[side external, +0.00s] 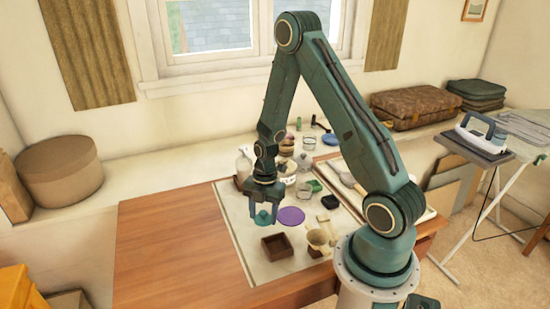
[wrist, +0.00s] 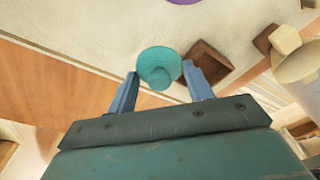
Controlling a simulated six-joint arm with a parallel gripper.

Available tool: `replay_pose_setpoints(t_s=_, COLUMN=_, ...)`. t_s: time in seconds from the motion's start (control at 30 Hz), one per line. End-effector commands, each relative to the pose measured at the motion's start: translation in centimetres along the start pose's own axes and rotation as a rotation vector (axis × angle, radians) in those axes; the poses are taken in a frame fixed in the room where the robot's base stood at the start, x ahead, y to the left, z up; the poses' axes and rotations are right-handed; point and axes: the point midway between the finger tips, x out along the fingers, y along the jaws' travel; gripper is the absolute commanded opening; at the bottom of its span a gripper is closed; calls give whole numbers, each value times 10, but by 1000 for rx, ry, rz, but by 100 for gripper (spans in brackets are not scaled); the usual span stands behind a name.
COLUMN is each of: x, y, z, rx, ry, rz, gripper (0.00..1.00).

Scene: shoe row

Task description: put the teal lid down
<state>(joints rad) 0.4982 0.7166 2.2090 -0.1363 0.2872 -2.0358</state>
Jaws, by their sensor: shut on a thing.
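The teal lid (side external: 263,218) is round with a small knob. My gripper (side external: 263,222) is shut on it, and the lid hangs between the two blue fingers above the pale mat (side external: 240,232). In the wrist view the lid (wrist: 158,64) sits between the fingertips of my gripper (wrist: 160,88). What lies directly under the lid is hidden.
A brown square box (side external: 277,248) stands close by on the mat, and a purple disc (side external: 291,216) lies to the right. A beige cup-like thing (side external: 321,238) is further right. Several bottles and jars crowd the back. The wooden table (side external: 165,250) is bare on the left.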

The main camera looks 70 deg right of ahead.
Motion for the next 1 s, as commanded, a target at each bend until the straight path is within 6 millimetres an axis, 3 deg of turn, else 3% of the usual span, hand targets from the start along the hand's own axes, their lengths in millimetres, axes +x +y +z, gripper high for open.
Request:
replay_pose_setpoints(t_s=0.37, x=8, y=0, z=1, rx=0, ry=0, rz=0, gripper=30)
replay_pose_setpoints(t_s=0.73, x=39, y=0, z=6, rx=-1, ry=1, rz=-2, gripper=30)
replay_pose_setpoints(t_s=1.0, x=42, y=0, z=6, rx=-1, ry=0, rz=1, gripper=30)
